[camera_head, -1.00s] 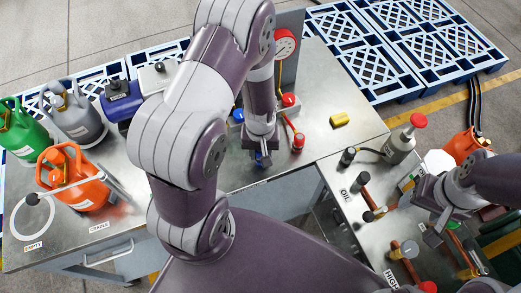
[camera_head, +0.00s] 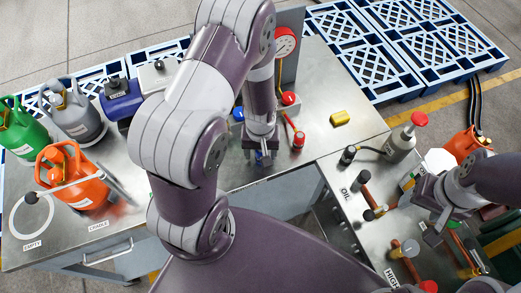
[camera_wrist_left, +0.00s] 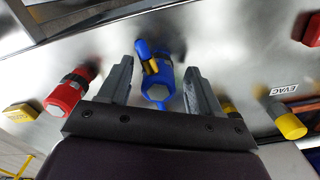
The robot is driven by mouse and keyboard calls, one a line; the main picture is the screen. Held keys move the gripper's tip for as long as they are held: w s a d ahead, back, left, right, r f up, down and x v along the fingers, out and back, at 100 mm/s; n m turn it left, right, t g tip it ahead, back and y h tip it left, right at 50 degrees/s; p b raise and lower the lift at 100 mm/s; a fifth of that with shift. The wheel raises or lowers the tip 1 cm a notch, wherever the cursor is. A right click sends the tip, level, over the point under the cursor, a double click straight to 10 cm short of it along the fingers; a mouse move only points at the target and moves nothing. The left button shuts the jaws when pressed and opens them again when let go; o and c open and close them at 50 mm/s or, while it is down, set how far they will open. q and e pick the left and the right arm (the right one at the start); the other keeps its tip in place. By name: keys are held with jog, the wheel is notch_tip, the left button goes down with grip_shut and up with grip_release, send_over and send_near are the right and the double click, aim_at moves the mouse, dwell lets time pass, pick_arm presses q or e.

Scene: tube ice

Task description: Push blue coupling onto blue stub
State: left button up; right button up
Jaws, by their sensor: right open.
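The blue coupling (camera_wrist_left: 158,82), with a yellow lever on its side and a hexagonal end facing the camera, stands between the two fingers of my left gripper (camera_wrist_left: 158,85) in the left wrist view. The fingers are apart, with a visible gap on each side of the coupling. In the head view my left gripper (camera_head: 262,160) points down at the front of the table, and its arm hides much around it. The blue stub cannot be told apart from the coupling. My right gripper (camera_head: 434,230) is open over the right-hand bench, near the pipes.
A red coupling (camera_head: 298,141) on a red hose stands right of my left gripper; it also shows in the left wrist view (camera_wrist_left: 66,95). A yellow block (camera_head: 340,118) lies further right. A yellow-ended fitting (camera_wrist_left: 289,122) is near the EVAC label. Orange, grey and green cans stand left.

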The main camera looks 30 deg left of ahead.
pick_arm(q)
notch_tip(320, 180, up, 13)
jog(key=shift+f+b, duration=0.2)
jog(key=shift+b, duration=0.25)
